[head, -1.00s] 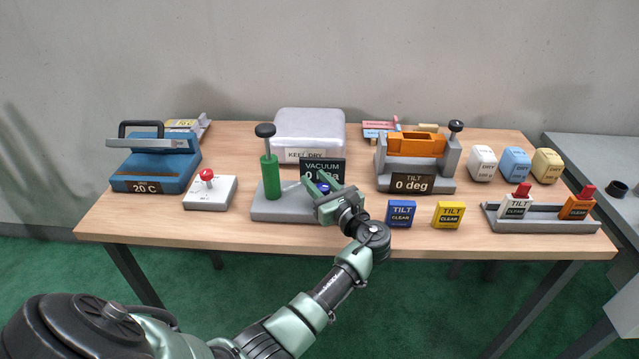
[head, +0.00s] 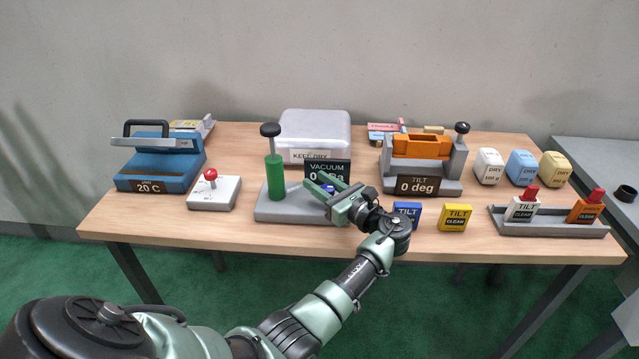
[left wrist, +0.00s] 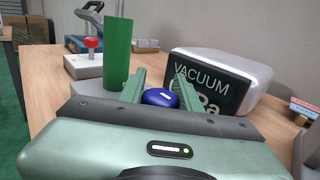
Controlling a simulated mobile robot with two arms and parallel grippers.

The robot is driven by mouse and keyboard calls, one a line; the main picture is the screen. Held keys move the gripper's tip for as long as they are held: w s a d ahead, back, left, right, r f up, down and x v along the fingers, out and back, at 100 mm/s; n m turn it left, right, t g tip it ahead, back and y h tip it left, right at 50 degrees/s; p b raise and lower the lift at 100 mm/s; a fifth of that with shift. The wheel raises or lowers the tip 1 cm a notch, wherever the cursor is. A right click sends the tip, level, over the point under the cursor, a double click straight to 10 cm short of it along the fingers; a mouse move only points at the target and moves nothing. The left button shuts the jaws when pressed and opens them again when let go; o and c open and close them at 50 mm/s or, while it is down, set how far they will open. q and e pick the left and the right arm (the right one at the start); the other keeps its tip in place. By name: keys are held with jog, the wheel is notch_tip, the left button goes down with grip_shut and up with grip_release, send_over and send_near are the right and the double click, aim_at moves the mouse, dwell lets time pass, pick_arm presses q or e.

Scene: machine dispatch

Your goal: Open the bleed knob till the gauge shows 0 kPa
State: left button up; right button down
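The vacuum station (head: 290,213) has a grey base with a green pump cylinder (head: 275,178) and black handle (head: 270,130). Its dark gauge sign (head: 328,168) reads VACUUM; in the head view a 0 and "Pa" show, partly covered by my gripper. In the left wrist view a finger also hides part of the gauge (left wrist: 208,80). The blue bleed knob (head: 328,188) sits before the sign. My left gripper (head: 322,193) is open at the knob. In the left wrist view the knob (left wrist: 160,97) shows between the spread fingers; contact is unclear. My right gripper is out of view.
A red-knobbed white box (head: 214,192) and a blue 20 C press (head: 158,168) stand left. A tilt station (head: 420,185) reading 0 deg stands right, with blue (head: 407,214) and yellow (head: 455,217) tilt blocks in front. A KEEP DRY box (head: 315,130) is behind.

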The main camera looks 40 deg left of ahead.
aim_at(333, 192)
pick_arm(q)
jog(key=o, duration=0.3)
jog(key=b+v, duration=0.1)
jog(key=v, duration=0.5)
jog(key=shift+d, duration=0.3)
jog(key=shift+s+d, duration=0.2)
jog(key=shift+d, duration=0.35)
